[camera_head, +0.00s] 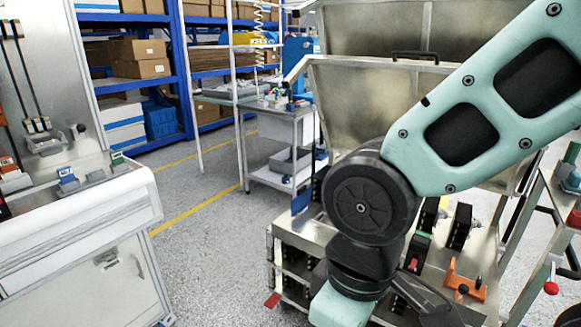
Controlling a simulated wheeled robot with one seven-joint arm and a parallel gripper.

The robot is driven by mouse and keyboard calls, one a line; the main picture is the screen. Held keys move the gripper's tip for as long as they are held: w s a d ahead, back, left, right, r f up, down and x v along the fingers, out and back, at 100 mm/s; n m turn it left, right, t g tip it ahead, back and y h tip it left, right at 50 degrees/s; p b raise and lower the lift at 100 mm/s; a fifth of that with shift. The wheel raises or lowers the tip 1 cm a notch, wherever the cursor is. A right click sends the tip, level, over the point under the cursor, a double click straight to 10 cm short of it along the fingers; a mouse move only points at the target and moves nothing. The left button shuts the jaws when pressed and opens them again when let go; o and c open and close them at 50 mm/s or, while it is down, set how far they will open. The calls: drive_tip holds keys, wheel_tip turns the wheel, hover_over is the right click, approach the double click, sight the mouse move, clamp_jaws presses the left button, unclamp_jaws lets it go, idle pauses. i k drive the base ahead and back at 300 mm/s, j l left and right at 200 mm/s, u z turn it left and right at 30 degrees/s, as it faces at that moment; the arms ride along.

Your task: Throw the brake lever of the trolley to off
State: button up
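My arm reaches in from the upper right, bends at a dark round joint and runs down out of the bottom edge. My gripper is not in view. A metal bench or trolley with a raised lid (365,110) stands behind and under my arm, and its top is partly hidden. On its top at the right is an orange bracket (465,285) with a small dark-tipped lever. A red ball knob (551,288) shows at the far right beside a metal frame. I cannot tell which of these is the brake lever, or its position.
A grey side table (285,125) and blue shelves (150,85) with cardboard boxes are behind. The speckled floor (210,235) between console and bench is clear.

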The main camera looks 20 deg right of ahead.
sight(550, 288)
drive_tip(key=z, duration=1.8)
